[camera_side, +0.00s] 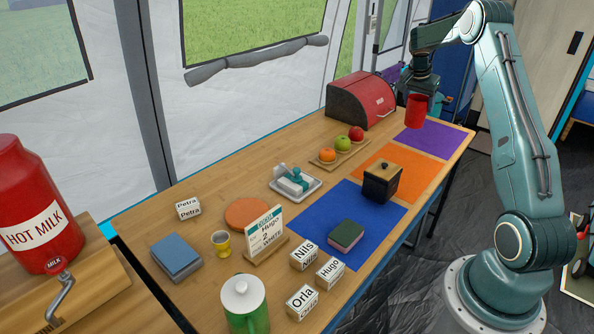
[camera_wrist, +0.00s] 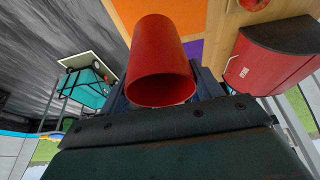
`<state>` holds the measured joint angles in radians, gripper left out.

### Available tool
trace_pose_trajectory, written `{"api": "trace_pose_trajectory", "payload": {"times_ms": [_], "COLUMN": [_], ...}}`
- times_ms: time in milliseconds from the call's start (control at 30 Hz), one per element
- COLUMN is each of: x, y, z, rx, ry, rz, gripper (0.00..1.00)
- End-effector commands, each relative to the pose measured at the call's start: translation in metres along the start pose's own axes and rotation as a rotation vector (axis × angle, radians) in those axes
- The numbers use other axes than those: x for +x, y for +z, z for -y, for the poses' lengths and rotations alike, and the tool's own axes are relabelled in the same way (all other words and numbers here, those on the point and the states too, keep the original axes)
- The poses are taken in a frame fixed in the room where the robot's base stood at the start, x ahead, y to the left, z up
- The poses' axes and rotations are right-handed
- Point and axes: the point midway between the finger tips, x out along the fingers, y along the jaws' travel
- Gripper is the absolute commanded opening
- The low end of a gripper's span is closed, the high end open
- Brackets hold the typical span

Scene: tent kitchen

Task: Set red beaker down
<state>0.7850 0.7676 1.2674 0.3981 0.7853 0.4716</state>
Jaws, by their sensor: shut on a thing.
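The red beaker (camera_side: 416,110) is held by my gripper (camera_side: 420,90) above the table's far right end, near the purple mat (camera_side: 432,139). In the side view a gap shows between the beaker's base and the mat. The beaker looks about upright there. In the wrist view the beaker (camera_wrist: 161,60) fills the upper middle, its open rim facing the camera. Part of the purple mat (camera_wrist: 193,50) shows beside the beaker.
A red bread bin (camera_side: 362,101) stands left of the beaker; it also shows in the wrist view (camera_wrist: 275,60). An orange mat (camera_side: 413,172) and a dark box (camera_side: 382,182) lie nearer. A board with several fruits (camera_side: 325,161) is left. The purple mat looks clear.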

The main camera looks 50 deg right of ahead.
Motion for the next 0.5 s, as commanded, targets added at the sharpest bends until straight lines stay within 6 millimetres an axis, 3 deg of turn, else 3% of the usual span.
{"api": "trace_pose_trajectory", "payload": {"times_ms": [267, 500], "x": [-0.024, -0.053], "y": [0.057, 0.126], "z": [0.061, 0.116], "rx": [-0.113, -0.231], "ry": [-0.047, -0.096], "rz": [0.001, 0.001], "gripper": [0.42, 0.42]}}
